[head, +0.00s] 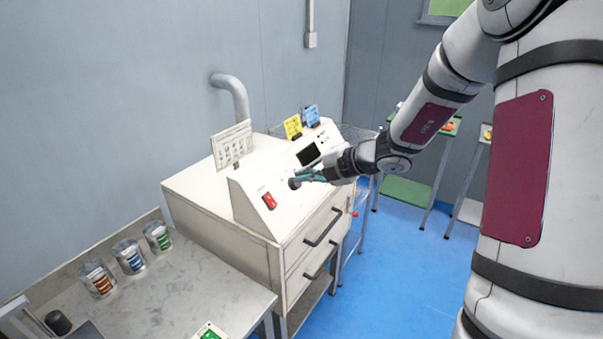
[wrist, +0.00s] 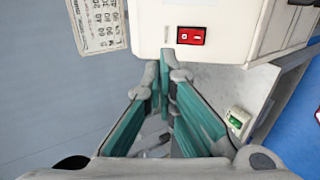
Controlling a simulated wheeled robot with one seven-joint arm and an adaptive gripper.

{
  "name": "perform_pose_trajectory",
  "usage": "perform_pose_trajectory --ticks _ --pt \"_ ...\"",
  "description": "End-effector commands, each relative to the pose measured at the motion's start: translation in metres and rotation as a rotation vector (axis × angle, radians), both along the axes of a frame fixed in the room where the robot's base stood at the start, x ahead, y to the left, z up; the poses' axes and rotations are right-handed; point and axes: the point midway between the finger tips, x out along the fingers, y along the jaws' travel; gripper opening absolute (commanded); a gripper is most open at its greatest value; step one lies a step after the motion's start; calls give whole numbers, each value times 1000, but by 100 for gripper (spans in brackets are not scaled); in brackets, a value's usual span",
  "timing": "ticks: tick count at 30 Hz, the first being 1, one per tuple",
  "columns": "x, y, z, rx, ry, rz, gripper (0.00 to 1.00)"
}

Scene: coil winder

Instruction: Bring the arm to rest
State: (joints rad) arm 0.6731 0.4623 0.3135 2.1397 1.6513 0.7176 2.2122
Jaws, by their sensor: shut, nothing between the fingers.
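My gripper (head: 300,178) is at the end of my outstretched arm, in front of the sloping panel of the white coil winder (head: 248,205). Its teal fingers are together and empty; they also show in the wrist view (wrist: 167,68). In the wrist view the fingertips appear just below the red rocker switch (wrist: 191,36) on the white housing. In the head view this switch (head: 269,201) is left of and below the fingertips. I cannot tell whether the fingertips touch the panel. A dark round part at the fingertips is partly unclear.
The winder stands on a drawer cabinet (head: 305,262) with dark handles. A printed card (head: 232,146) is behind it; yellow (head: 292,127) and blue (head: 312,115) tags are on top. Blue floor (head: 405,270) is open at right.

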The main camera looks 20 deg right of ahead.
Motion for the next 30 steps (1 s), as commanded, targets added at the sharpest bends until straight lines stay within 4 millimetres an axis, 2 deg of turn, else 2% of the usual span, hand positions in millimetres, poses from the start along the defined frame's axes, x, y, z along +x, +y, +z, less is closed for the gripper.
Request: perform_pose_trajectory --ticks 7,11,15,21,25,30 --pt "-2 5 4 -35 -20 36 0" --pt "-18 29 22 -217 -122 225 0" --pt "-54 67 48 -561 -330 602 0" --pt "-121 103 76 -1046 -665 1192 0" --pt "-165 111 88 -1325 -885 1580 0" --pt "-219 105 100 -1640 -1162 2103 0"
